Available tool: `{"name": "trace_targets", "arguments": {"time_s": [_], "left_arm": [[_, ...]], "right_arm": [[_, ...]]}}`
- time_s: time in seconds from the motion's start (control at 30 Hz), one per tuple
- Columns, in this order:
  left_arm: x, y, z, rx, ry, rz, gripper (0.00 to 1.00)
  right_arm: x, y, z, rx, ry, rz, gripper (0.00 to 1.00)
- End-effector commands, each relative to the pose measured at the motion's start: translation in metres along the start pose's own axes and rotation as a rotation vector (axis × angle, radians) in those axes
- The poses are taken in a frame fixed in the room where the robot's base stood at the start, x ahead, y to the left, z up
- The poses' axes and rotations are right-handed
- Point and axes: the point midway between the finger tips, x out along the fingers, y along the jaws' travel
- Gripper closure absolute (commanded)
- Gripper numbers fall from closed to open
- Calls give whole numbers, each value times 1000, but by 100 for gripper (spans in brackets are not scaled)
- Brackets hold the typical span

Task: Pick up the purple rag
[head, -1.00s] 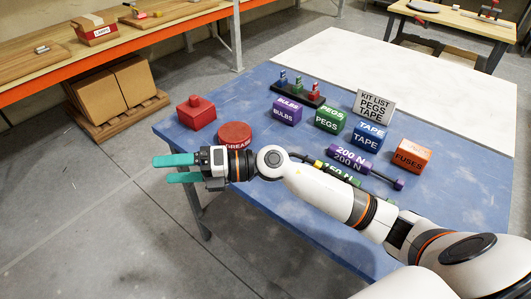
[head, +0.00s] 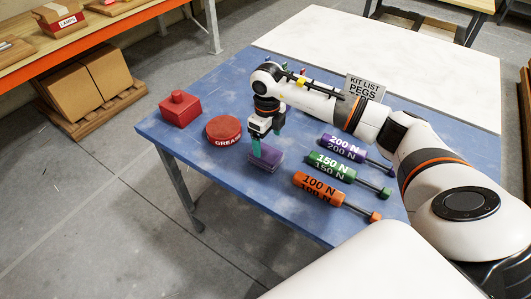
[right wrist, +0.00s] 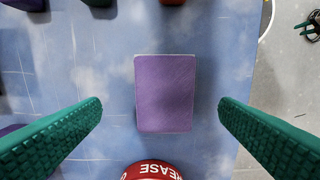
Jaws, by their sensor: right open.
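The purple rag (head: 268,160) is a folded rectangular pad lying on the blue table, right of the red grease tin (head: 223,130). In the right wrist view the purple rag (right wrist: 164,94) lies flat between the two green fingers, with clear gaps on both sides. My right gripper (head: 263,147) points down just above the rag, and its fingers overlap part of it in the head view. In the right wrist view my right gripper (right wrist: 160,118) is wide open and empty. My left gripper is not in view.
A red block with a knob (head: 179,108) stands at the left of the blue table (head: 240,197). The 200 N (head: 343,147), 150 N (head: 332,167) and 100 N (head: 320,187) drivers lie to the right.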

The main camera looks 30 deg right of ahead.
Motion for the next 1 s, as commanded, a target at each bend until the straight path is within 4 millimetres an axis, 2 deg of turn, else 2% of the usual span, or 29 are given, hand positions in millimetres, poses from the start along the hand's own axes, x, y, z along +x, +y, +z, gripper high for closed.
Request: {"name": "trace_targets", "arguments": {"time_s": [0.27,0.37,0.5,0.8,0.87,1.0], "left_arm": [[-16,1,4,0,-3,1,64],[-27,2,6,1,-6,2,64],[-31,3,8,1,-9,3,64],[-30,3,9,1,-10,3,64],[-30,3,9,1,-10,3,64],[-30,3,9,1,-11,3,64]], "right_arm": [[21,-4,0,-2,-3,-3,15],[36,-6,0,0,-2,-4,15],[56,-6,-1,-1,0,-2,15],[64,-5,-1,-2,3,-1,15],[64,-5,-1,-2,3,-1,24],[63,-5,-1,-2,3,-1,47]]}}
